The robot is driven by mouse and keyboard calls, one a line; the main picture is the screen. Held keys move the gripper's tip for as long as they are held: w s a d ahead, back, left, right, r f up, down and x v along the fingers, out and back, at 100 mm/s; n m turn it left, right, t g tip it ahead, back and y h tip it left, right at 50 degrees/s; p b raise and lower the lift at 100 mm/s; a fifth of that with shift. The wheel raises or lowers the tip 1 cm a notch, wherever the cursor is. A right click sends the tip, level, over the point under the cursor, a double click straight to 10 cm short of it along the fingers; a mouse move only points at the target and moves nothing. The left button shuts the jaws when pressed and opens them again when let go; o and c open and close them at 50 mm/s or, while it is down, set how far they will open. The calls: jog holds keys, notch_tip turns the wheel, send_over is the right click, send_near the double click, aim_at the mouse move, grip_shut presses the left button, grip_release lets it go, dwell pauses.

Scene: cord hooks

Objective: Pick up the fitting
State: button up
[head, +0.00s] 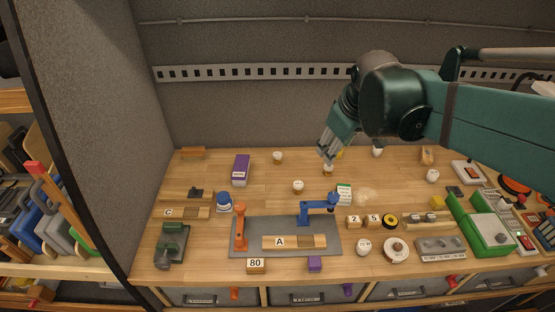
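My gripper (326,156) hangs over the back middle of the wooden workbench, fingers pointing down. Whether its fingers are apart or closed is too small to tell. A small white-and-amber piece (328,170) shows just below the fingertips; I cannot tell whether they touch it. No object is clearly recognisable as the fitting. An orange hook-like stand (240,228) and a blue hook-like arm (318,208) stand on a grey mat (290,251). A wooden block marked A (280,242) lies between them.
A purple box (241,169) stands at back left, a green device (172,243) at front left. Small white-topped pieces (298,187) are scattered about. Green equipment (485,232) crowds the right. The back left is fairly clear.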

jog(key=w+a+f+n+g, duration=0.1)
jog(key=w+a+f+n, duration=0.2)
jog(key=w, duration=0.7)
jog(key=n+g, duration=0.4)
jog(key=n, duration=0.7)
send_over(277, 154)
jog(key=f, duration=1.5)
jog(key=f+b, duration=0.1)
jog(key=f, duration=0.6)
jog(key=shift+s+d+f, duration=0.2)
jog(key=shift+d+f, duration=0.1)
jog(key=shift+w+a+f, duration=0.15)
jog(key=shift+f, duration=0.25)
jog(key=shift+f, duration=1.3)
jog(key=shift+f, duration=0.1)
jog(key=shift+f+p, duration=0.35)
jog(key=shift+f, duration=2.1)
